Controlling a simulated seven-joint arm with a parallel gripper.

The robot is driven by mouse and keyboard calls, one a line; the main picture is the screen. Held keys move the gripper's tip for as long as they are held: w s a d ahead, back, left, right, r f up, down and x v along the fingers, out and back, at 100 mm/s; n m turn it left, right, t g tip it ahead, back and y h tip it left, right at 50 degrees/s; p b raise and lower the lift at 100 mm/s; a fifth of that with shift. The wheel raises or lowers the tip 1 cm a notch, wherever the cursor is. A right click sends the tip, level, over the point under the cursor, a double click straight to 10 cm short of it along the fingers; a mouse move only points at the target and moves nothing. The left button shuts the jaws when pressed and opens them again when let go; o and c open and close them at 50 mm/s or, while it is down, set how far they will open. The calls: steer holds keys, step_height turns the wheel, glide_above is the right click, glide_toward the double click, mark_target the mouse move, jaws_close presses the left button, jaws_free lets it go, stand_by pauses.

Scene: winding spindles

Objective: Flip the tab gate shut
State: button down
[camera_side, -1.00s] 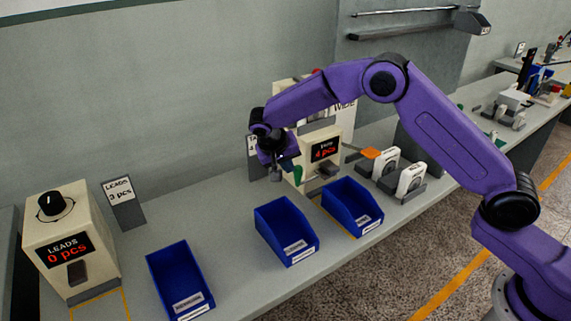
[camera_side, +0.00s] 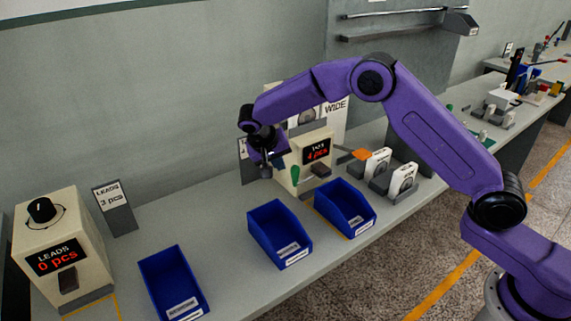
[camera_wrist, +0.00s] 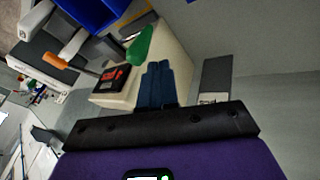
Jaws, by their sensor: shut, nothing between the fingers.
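The tab dispenser (camera_side: 308,160) is a cream box with a red display reading 4 pcs. A green handle (camera_side: 295,174) stands roughly upright at its front left; I cannot tell the gate's position from it. The handle also shows in the wrist view (camera_wrist: 140,46), just left of my fingers. My gripper (camera_side: 265,171) hangs to the left of the dispenser, beside the handle and apart from it. Its blue fingers are together and empty in the wrist view (camera_wrist: 159,84).
Blue bins stand in front, one before the tab dispenser (camera_side: 345,209), one to its left (camera_side: 280,234) and one farther left (camera_side: 174,284). An orange-tipped lever (camera_side: 361,154) and two white spools (camera_side: 403,178) are at right. The leads dispenser (camera_side: 60,245) shows 0 pcs.

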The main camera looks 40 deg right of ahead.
steer(key=w+a+v, duration=0.1)
steer(key=v, duration=0.9)
steer(key=s+r+n+y, duration=0.25)
steer(key=s+n, duration=0.25)
steer(key=s, duration=0.4)
steer(key=s+d+f+n+y, duration=0.1)
steer(key=s+d+n, duration=0.3)
steer(key=s, duration=0.7)
steer(key=s+d+n+g+y, duration=0.1)
steer(key=s+d+n, duration=0.3)
steer(key=s, duration=0.7)
steer(key=s+d+f+n+g+y, duration=0.1)
steer(key=s+d+n, duration=0.3)
steer(key=s, duration=0.7)
steer(key=shift+d+f+y, duration=0.3)
steer(key=shift+d+y, duration=0.05)
steer(key=shift+d, duration=0.35)
